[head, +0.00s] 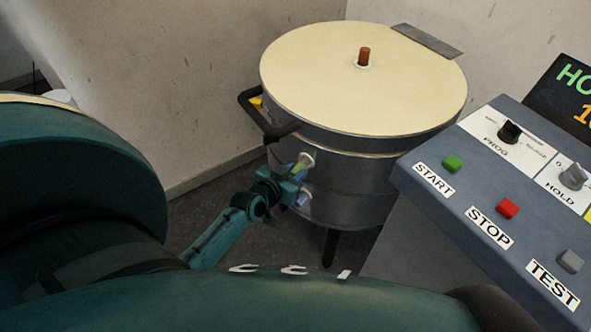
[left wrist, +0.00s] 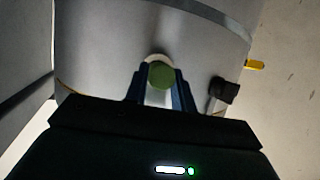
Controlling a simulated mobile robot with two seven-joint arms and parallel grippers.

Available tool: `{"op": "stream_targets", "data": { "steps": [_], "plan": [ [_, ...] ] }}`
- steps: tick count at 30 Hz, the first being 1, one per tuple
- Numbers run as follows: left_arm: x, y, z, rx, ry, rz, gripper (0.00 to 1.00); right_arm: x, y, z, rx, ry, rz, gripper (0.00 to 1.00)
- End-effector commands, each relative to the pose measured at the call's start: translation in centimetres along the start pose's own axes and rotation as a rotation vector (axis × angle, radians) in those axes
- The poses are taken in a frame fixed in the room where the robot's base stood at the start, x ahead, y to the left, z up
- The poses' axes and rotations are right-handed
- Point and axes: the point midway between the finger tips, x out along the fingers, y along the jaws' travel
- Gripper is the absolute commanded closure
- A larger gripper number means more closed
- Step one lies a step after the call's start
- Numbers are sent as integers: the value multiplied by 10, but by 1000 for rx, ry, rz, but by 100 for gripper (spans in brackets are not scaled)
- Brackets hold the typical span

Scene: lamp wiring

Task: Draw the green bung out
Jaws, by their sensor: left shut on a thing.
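The green bung (left wrist: 161,76) sits between the two fingers of my left gripper (left wrist: 162,90) in the left wrist view. A pale ring shows behind the bung on the grey side of the drum. In the head view the bung (head: 300,167) shows as a small green piece at the drum's side. My left gripper (head: 293,178) is there, shut on it. The metal drum (head: 335,185) stands on legs and has a cream lid. Whether the bung is still seated in its pale port cannot be told. My right gripper is not in view.
The drum's lid (head: 330,70) carries a brown peg (head: 364,55). A dark handle (head: 262,120) juts from the drum's left side. A control panel (head: 470,180) with buttons and knobs stands close on the right. Walls stand behind; floor shows below the drum.

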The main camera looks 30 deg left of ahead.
Motion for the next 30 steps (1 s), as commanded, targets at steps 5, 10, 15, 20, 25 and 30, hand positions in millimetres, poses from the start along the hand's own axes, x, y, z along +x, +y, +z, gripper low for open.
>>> {"op": "stream_targets", "data": {
  "steps": [5,10,15,20,25,30],
  "plan": [
    [-10,0,4,1,-3,0,100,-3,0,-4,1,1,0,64],
    [-17,0,7,-1,-3,1,100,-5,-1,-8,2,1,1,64],
    [-25,0,10,-1,-2,0,100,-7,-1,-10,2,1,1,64],
    [-32,0,14,0,-3,1,100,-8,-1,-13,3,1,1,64],
    [-41,0,16,0,-3,1,100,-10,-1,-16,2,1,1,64],
    [-48,0,20,0,-2,1,100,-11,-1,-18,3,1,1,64]
  ]
}}
